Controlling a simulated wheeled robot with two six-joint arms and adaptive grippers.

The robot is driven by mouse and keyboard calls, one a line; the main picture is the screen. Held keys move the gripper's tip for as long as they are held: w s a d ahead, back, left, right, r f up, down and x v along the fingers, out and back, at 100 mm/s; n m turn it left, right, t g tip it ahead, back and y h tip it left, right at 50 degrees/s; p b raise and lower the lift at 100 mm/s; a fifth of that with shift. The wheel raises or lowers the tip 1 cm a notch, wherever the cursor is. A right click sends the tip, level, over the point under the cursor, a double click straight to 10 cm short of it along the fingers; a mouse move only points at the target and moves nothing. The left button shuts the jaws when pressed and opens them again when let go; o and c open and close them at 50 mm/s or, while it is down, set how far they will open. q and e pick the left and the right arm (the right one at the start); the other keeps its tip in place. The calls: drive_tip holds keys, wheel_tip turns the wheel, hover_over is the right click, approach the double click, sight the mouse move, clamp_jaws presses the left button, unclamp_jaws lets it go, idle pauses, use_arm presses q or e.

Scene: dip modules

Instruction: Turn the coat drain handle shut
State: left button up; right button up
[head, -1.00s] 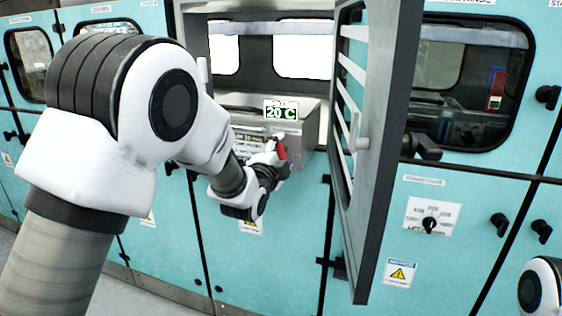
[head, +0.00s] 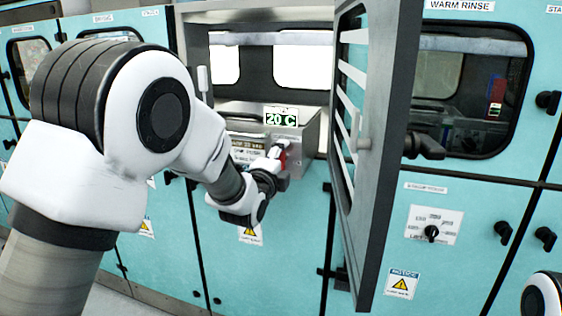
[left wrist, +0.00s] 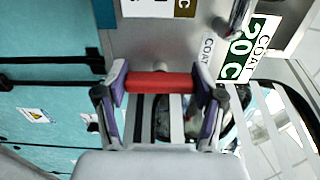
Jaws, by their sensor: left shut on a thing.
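The coat drain handle is a red bar (head: 283,158) on the front of the grey metal box, below the "20 C" display. In the left wrist view the red handle (left wrist: 158,82) lies crosswise between the two fingers, one at each end. My left gripper (head: 277,162) is shut on it; in the left wrist view the gripper (left wrist: 160,92) shows grey and purple fingers. My own wrist and fingers hide part of the handle's mount in the head view. My right gripper is out of view.
The grey box (head: 312,125) carries a green "20 C" display (head: 281,117), labelled "COAT" in the left wrist view (left wrist: 240,47). An open louvred door (head: 378,165) stands just right of the box. A rotary dial (head: 432,233) is on the teal panel further right.

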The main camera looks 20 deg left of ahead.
use_arm(q)
drive_tip(key=o, duration=1.2)
drive_tip(key=shift+d, duration=0.1)
drive_tip(key=shift+c, duration=0.2)
drive_tip(key=s, duration=1.2)
drive_tip(key=shift+a, duration=0.2)
